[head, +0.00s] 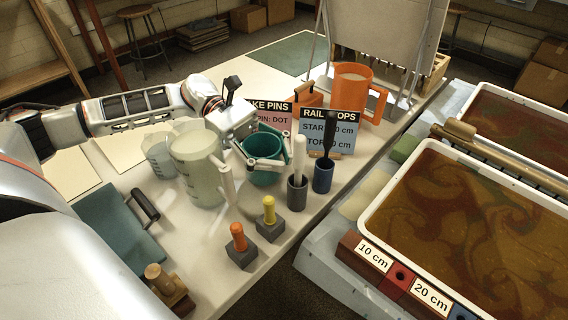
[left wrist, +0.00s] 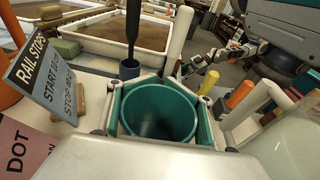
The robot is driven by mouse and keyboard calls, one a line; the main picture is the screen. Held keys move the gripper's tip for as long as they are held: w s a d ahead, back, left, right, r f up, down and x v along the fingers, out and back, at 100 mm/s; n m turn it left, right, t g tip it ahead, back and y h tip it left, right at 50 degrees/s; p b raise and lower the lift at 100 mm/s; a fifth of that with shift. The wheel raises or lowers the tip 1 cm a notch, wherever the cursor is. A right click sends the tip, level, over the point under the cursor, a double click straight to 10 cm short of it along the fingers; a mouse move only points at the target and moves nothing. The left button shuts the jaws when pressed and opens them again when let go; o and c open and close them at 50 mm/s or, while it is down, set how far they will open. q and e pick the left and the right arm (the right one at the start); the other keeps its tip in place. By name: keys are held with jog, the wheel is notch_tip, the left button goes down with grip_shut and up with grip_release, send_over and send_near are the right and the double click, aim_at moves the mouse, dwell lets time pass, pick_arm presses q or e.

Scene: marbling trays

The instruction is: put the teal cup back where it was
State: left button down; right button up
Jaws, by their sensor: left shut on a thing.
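The teal cup (head: 262,172) is upright between the fingers of my left gripper (head: 268,161), among the things on the pale table. In the left wrist view I look into the open top of the cup (left wrist: 158,115), with a finger along each side. My left gripper is shut on it. I cannot tell whether the cup's base touches the table. In the left wrist view what looks like my right gripper (left wrist: 196,66) is small in the background, away from the cup; its jaws are unclear.
A large clear jug (head: 197,170) stands close left of the cup. Dark holders, one with a white rod (head: 299,157), stand at the right front. Sign cards (head: 330,130) and an orange jug (head: 350,95) are behind. Orange (head: 238,237) and yellow (head: 269,210) pegs stand in front.

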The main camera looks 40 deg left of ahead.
pick_arm(q)
jog(key=shift+f, duration=0.75)
jog(key=c, duration=1.2)
grip_release()
pick_arm(e)
jog(key=shift+w+a+r, duration=0.25)
jog(key=shift+r, duration=0.1)
